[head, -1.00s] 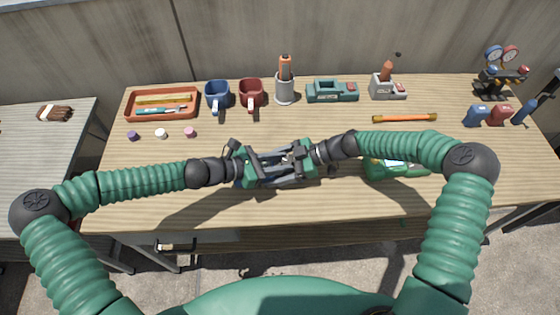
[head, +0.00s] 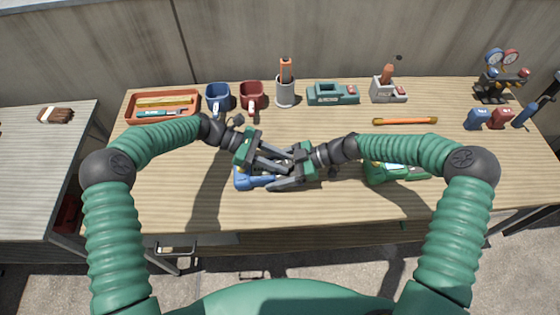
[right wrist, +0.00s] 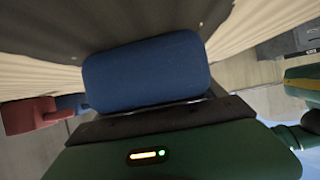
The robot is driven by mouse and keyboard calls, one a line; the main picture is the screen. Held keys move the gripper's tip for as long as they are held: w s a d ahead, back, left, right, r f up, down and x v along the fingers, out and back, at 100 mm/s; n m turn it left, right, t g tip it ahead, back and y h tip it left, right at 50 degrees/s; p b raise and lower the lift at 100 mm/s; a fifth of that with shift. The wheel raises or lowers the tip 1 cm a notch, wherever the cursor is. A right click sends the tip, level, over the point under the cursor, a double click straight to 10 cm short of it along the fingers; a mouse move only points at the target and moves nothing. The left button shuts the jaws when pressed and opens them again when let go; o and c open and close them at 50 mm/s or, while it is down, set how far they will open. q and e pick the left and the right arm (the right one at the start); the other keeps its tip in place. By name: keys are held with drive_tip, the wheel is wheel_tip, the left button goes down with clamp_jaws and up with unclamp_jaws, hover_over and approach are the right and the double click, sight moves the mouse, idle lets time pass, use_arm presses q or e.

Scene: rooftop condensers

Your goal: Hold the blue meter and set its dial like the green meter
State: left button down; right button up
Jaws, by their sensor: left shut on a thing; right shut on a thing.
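The blue meter (head: 250,181) lies low at the front middle of the bench, mostly covered by my grippers. My right gripper (head: 272,182) is shut on its body from the right; the blue body fills the middle of the right wrist view (right wrist: 148,72). My left gripper (head: 280,167) is shut over the meter's face, reaching in from the upper left. Its fingers seem to be on the dial, which is hidden, so its setting cannot be read. The green meter (head: 378,176) lies to the right, partly under my right arm; its dial setting cannot be read.
Along the back stand an orange tray (head: 128,106), a blue mug (head: 217,97), a red mug (head: 251,95), a grey cup (head: 285,93) and a teal device (head: 333,94). An orange-handled bar (head: 405,121) lies at right.

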use_arm(q)
drive_tip(key=shift+w+a+m+g, duration=0.1)
drive_tip(key=shift+w+m+g, duration=0.2)
drive_tip(key=shift+m, duration=0.1)
use_arm(e)
drive_tip(key=shift+s, duration=0.1)
use_arm(q)
drive_tip(key=c, duration=1.3)
unclamp_jaws()
drive_tip(key=shift+s, duration=0.1)
drive_tip(key=v, duration=1.1)
drive_tip(key=shift+w+a+r, duration=0.25)
drive_tip(key=shift+w, duration=0.05)
